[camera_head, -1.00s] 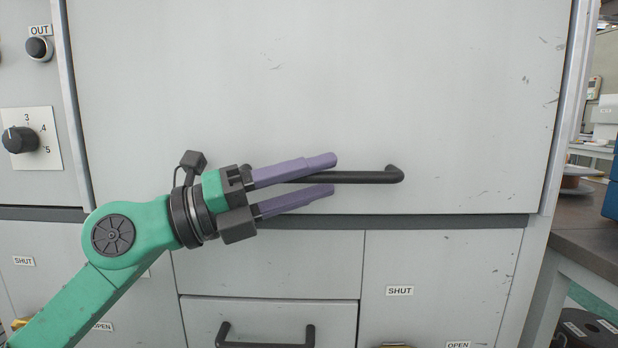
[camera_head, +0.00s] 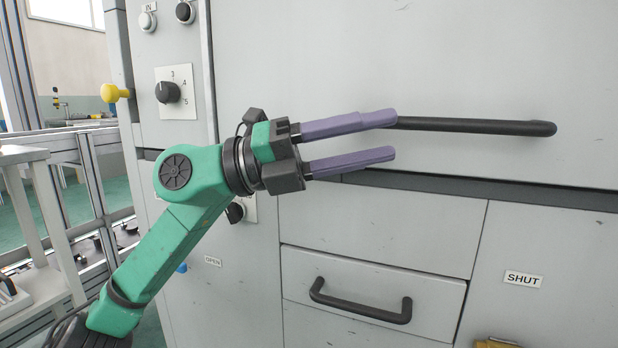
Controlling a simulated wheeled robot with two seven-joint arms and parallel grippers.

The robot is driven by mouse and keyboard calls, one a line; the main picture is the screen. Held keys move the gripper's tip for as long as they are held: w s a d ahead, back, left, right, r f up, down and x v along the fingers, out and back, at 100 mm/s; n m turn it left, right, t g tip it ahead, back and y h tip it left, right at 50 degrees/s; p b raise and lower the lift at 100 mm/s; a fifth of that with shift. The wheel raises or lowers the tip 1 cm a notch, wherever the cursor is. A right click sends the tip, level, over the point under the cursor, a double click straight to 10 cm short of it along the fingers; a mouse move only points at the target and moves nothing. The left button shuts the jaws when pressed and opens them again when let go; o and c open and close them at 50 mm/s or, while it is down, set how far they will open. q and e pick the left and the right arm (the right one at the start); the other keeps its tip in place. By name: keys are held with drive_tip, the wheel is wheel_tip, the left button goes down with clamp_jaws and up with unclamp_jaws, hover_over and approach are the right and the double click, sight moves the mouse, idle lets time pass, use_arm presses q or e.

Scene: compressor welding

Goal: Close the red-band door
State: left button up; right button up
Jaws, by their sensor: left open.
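No red band shows in the head view, so I cannot tell which door, if any, is the red-band door. A large light grey panel (camera_head: 470,60) fills the upper right. A long black bar handle (camera_head: 475,126) runs along its lower part. My left gripper (camera_head: 394,136) is open, with its two purple fingers pointing right. The upper finger overlaps the left end of the handle in the picture and hides it. I cannot tell whether they touch. My right gripper is not in view.
Below are a drawer with a black handle (camera_head: 360,305) and a panel labelled SHUT (camera_head: 523,279). A dial (camera_head: 168,92) and a yellow knob (camera_head: 115,93) are on the cabinet's left part. A white table (camera_head: 25,155) and metal framing stand at the far left.

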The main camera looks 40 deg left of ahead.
use_arm(q)
drive_tip(key=b+v, duration=0.2)
drive_tip(key=v, duration=0.5)
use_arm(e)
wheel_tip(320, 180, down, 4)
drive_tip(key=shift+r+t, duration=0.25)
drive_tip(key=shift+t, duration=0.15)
use_arm(q)
drive_tip(key=shift+r, duration=0.1)
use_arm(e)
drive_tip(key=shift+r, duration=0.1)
